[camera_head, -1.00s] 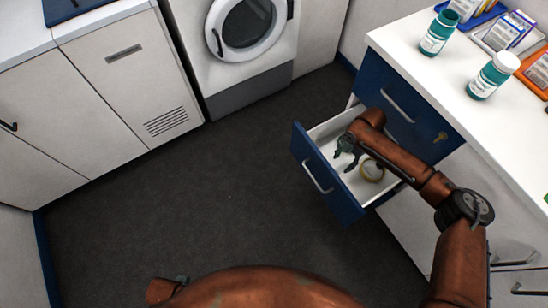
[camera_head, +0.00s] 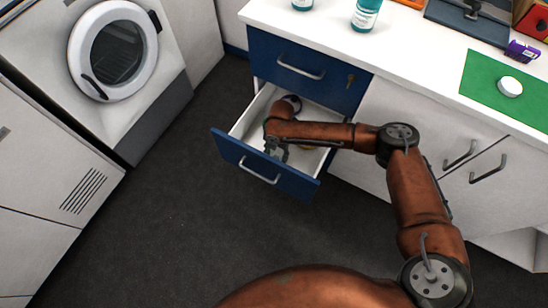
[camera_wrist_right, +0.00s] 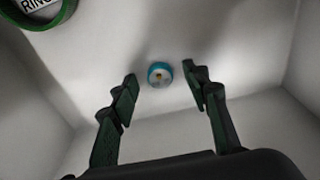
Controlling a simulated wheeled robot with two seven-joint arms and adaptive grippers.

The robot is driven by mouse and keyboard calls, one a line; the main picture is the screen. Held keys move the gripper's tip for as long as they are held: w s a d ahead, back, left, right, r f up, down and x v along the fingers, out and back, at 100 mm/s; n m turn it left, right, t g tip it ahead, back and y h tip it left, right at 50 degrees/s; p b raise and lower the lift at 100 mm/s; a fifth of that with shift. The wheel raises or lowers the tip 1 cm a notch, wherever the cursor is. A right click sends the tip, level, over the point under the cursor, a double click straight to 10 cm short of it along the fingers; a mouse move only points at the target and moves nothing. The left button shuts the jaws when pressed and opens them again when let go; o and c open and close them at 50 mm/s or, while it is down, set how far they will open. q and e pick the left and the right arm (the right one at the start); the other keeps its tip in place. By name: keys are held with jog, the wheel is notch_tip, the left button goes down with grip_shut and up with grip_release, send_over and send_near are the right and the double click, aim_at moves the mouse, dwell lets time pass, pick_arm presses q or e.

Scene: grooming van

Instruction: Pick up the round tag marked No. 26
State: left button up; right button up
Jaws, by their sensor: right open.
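A small round blue-rimmed piece (camera_wrist_right: 160,74) lies on the white drawer floor in the right wrist view. It has a pale face with a small orange-brown mark; I cannot read a number, so I cannot tell if it is tag No. 26. My right gripper (camera_wrist_right: 161,85) is open, its fingers to either side of the piece in the picture, with nothing held. In the head view my right gripper (camera_head: 276,150) is down in the open blue-fronted drawer (camera_head: 245,166). The round piece cannot be made out there. My left gripper is not in view.
A green ring with a lettered label (camera_wrist_right: 40,12) lies in the drawer at the wrist view's upper left. Drawer walls stand close around the gripper. The counter above holds a teal bottle (camera_head: 366,14) and a green mat (camera_head: 480,82) with a white round thing (camera_head: 509,87).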

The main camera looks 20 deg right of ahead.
jog(key=shift+c, duration=0.7)
jog(key=c, duration=0.8)
jog(key=shift+o, duration=0.2)
